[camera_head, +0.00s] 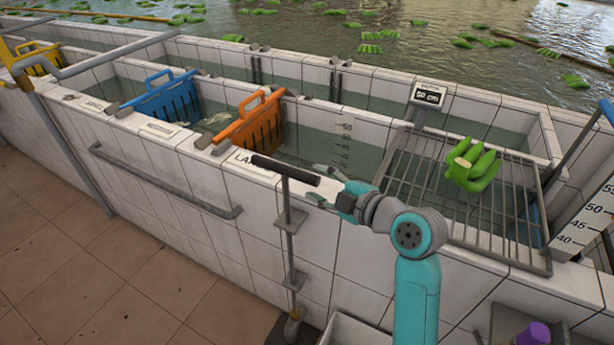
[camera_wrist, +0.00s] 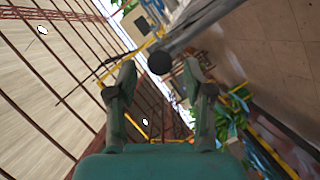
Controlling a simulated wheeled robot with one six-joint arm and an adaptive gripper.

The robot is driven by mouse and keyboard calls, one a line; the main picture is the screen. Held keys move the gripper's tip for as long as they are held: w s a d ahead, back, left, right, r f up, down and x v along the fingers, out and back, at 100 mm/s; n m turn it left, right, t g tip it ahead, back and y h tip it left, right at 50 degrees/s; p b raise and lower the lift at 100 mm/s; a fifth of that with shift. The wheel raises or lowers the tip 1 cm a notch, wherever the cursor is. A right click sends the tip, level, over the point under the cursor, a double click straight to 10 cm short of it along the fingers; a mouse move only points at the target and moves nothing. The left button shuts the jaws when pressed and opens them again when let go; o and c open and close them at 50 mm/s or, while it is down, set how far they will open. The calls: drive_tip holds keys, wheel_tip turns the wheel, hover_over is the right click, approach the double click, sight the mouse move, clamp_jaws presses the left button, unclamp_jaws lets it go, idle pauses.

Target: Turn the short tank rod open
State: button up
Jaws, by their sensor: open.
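The short tank rod (camera_head: 289,235) stands upright against the tiled outer wall of the tank, held by grey brackets. Its dark T-handle (camera_head: 286,170) lies roughly level at the top, near the wall's rim. My gripper (camera_head: 321,186) is open and empty at the right end of this handle, its fingers pointing left toward it. In the wrist view, my open gripper (camera_wrist: 160,76) has the round dark end of the handle (camera_wrist: 159,63) between or just beyond its fingertips. I cannot tell whether they touch it.
A metal rack (camera_head: 420,185) with a green banana bunch (camera_head: 472,165) lies over the tank on the right. A grey rail (camera_head: 165,182) runs along the wall. The floor at left is clear.

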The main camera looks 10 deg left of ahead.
sight(306, 178)
drive_tip(key=shift+x, duration=2.25)
clamp_jaws()
